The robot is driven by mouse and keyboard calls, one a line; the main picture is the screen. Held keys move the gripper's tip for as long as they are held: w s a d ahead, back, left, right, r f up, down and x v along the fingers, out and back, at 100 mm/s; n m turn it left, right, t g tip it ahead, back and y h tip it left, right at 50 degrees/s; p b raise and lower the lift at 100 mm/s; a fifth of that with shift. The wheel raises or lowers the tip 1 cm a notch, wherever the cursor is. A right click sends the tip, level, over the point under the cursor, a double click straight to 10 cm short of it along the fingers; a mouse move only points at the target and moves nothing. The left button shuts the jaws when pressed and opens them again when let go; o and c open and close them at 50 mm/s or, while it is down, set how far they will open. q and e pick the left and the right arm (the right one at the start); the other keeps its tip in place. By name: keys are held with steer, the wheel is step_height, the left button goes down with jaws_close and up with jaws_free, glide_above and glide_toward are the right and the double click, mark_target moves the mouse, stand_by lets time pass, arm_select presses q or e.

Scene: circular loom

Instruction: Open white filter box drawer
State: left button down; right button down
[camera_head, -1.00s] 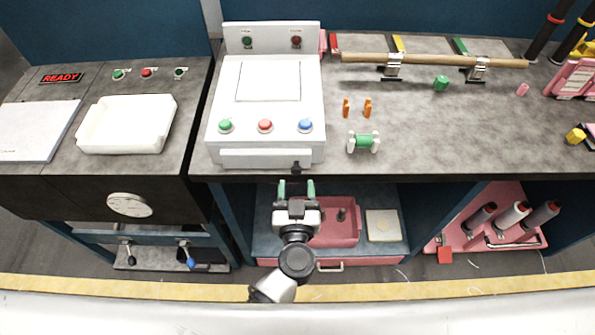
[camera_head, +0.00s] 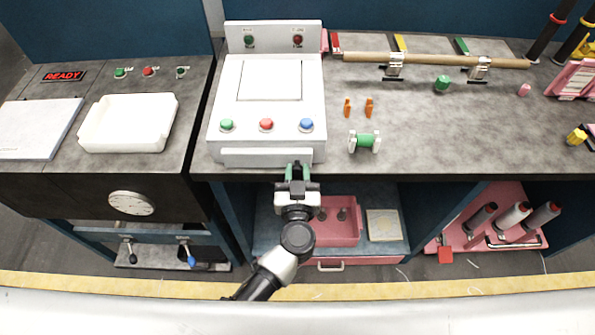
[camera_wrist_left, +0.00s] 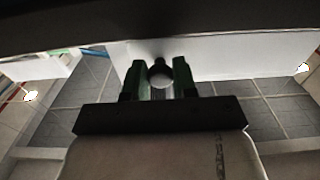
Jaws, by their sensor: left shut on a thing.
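The white filter box (camera_head: 215,140) stands on the grey counter, with green, red and blue buttons on its top. Its drawer (camera_head: 250,158) is a white panel low on the front face and looks closed. A dark round drawer knob (camera_wrist_left: 160,74) shows in the left wrist view. My left gripper (camera_head: 299,172), with green fingers, is at the right part of the box front. In the wrist view the fingers (camera_wrist_left: 160,80) are shut on the knob, one on each side. In the head view the gripper mostly hides the knob. My right gripper is not in view.
The counter edge (camera_head: 420,178) runs just under the box front. Below it are a pink bin (camera_head: 340,232) and an open shelf. A green spool (camera_head: 364,142) and two orange pegs (camera_head: 369,107) stand to the right of the box. A white tray (camera_head: 130,123) lies on the left counter.

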arm_select(q)
steer(key=s+p, duration=0.5)
steer(key=s, duration=0.9)
steer(key=shift+s, duration=0.35)
steer(key=c, duration=0.9)
jaws_free()
steer(key=shift+w, duration=0.1)
steer(key=s+b, duration=0.2)
steer(key=s, duration=0.9)
